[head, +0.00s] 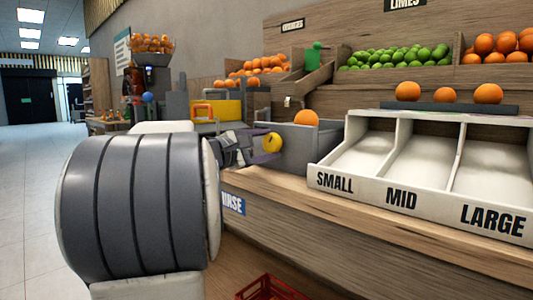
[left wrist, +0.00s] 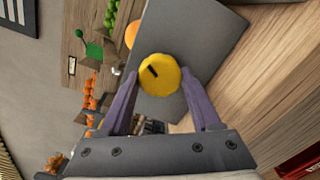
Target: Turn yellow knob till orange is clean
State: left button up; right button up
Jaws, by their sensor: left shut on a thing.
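The yellow knob (head: 272,142) sits on the front face of a grey box (head: 290,155) on the wooden counter. An orange (head: 306,118) shows above the rim of that box; how clean it is I cannot tell. My left gripper (head: 262,149) is at the knob, its purple fingers on either side and shut on it. In the left wrist view the round yellow knob (left wrist: 160,75), with a dark mark on it, lies between the fingertips (left wrist: 162,98). The orange (left wrist: 131,34) is partly hidden behind the box there. My right gripper is not in view.
A white sorting tray (head: 400,200) marked SMALL, MID and LARGE stands right of the box. Three oranges (head: 445,95) rest on a dark ledge behind it. A red crate (head: 270,288) is below the counter. A yellow block (head: 228,108) stands behind my gripper.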

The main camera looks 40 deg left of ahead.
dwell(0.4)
pick_arm(q)
jog(key=o, duration=1.4)
jog(key=shift+s, duration=0.1)
jog(key=shift+s+a+p, duration=0.2)
jog(key=shift+s+p, duration=0.35)
jog(key=shift+s, duration=2.05)
jog(key=shift+s+a+p, duration=0.2)
jog(key=shift+s+p, duration=0.3)
jog(key=shift+s, duration=2.05)
